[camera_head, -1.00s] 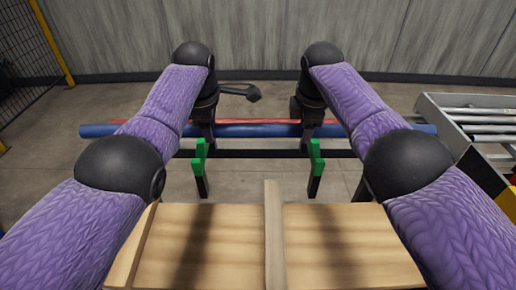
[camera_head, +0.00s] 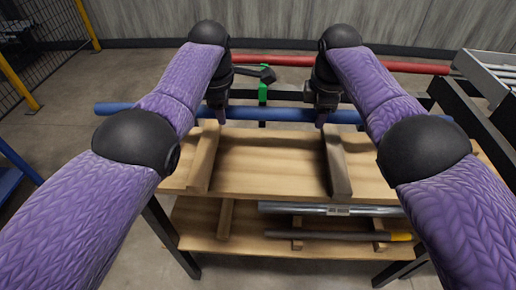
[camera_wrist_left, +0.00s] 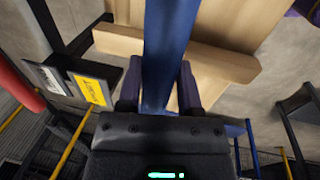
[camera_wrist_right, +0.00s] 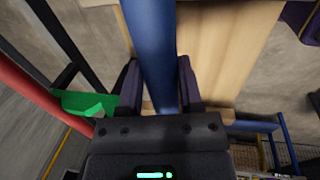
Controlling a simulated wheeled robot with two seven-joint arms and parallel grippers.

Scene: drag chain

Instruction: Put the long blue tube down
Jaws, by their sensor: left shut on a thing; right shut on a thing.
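The long blue tube (camera_head: 270,114) runs left to right across the head view, over the far part of the wooden bench's upper shelf (camera_head: 270,165). My left gripper (camera_head: 217,112) is shut on the tube left of its middle. My right gripper (camera_head: 322,114) is shut on it right of its middle. The tube passes between the fingers in the left wrist view (camera_wrist_left: 168,60) and in the right wrist view (camera_wrist_right: 155,50). Wooden cross strips lie on the shelf, a left one (camera_head: 203,160) and a right one (camera_head: 338,165). I cannot tell whether the tube touches them.
A red tube (camera_head: 275,60) lies behind on a dark rack with a green support (camera_head: 262,88). The lower shelf (camera_head: 250,245) holds a silver tube (camera_head: 300,208) and a dark tube with a yellow end (camera_head: 330,235). A grey roller frame (camera_head: 490,72) stands at the right.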

